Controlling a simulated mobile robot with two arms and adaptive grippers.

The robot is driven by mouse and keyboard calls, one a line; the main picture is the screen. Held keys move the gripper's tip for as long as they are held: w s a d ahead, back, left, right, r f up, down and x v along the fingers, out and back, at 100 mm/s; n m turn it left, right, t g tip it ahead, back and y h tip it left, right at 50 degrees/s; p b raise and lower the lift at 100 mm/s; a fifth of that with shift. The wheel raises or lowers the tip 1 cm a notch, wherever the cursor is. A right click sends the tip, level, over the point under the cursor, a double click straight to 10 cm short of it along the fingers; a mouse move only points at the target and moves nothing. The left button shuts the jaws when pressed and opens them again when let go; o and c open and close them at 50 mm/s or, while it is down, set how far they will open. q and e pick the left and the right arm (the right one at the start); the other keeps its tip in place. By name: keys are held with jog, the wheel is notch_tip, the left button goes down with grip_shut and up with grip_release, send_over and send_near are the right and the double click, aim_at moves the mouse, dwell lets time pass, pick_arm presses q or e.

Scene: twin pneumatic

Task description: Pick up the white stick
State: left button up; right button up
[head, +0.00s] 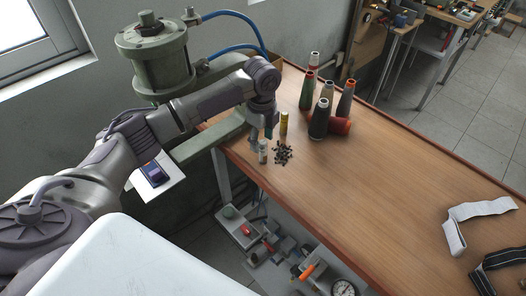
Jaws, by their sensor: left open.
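A small whitish stick-like cylinder (263,156) stands upright near the left edge of the wooden table, and it may be the white stick. My left gripper (262,139) reaches down right beside and above its upper end. The gripper is open. Its fingers are small in view and partly hide the cylinder's top, and I cannot tell whether they touch it. A yellow cylinder (284,124) stands just to the right of the gripper. My right gripper is not in view.
A pile of small dark pieces (283,153) lies right of the whitish cylinder. White strap (478,217) lies at the right. A green pneumatic cylinder (155,60) stands behind my arm. The table's middle is clear.

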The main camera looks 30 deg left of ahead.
aim_at(263, 155)
pick_arm(q)
notch_tip(263, 155, down, 3)
jog(key=shift+d+f+p, duration=0.1)
jog(key=shift+d+p, duration=0.05)
jog(key=shift+p, duration=0.45)
notch_tip(263, 155, down, 4)
jog(key=shift+d+r+p, duration=0.1)
jog(key=shift+p, duration=0.45)
jog(key=c, duration=0.7)
grip_shut()
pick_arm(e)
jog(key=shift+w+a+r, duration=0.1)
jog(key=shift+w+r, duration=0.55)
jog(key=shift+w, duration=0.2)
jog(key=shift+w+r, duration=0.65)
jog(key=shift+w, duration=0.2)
